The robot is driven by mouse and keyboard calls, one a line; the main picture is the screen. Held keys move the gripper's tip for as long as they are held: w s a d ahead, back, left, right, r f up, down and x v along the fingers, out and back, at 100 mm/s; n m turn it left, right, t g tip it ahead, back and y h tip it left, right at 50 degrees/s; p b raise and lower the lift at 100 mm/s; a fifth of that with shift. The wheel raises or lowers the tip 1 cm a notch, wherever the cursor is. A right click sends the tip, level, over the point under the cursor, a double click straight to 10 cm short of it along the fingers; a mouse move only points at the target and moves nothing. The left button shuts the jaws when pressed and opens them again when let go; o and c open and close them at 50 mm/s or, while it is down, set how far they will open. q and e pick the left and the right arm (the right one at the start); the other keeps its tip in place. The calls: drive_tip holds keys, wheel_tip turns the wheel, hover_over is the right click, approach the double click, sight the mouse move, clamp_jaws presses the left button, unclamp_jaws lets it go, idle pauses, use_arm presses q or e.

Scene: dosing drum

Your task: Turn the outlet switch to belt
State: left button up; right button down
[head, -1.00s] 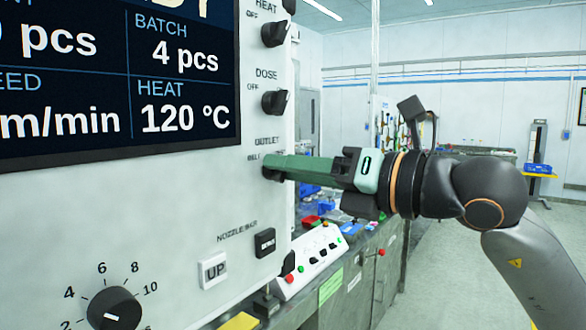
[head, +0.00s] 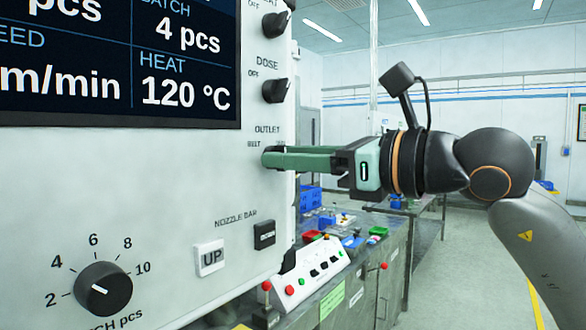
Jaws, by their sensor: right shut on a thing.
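The outlet switch (head: 268,157) is a black knob on the pale panel, under the word OUTLET. The word BELT is printed at its upper left. My right gripper (head: 284,158) comes in from the right with green fingers and is shut on this knob. The fingers hide most of the knob, so I cannot tell which way it points. My left gripper is not in view.
Above are the DOSE knob (head: 275,90) and the HEAT knob (head: 275,23). A batch dial (head: 103,289) is at the lower left. A bench with a control box (head: 312,271) stands behind the panel's edge.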

drive_tip(key=n+b, duration=0.1)
drive_tip(key=n, duration=0.2)
drive_tip(key=shift+n, duration=0.4)
idle(0.4)
drive_tip(key=c, duration=0.5)
unclamp_jaws()
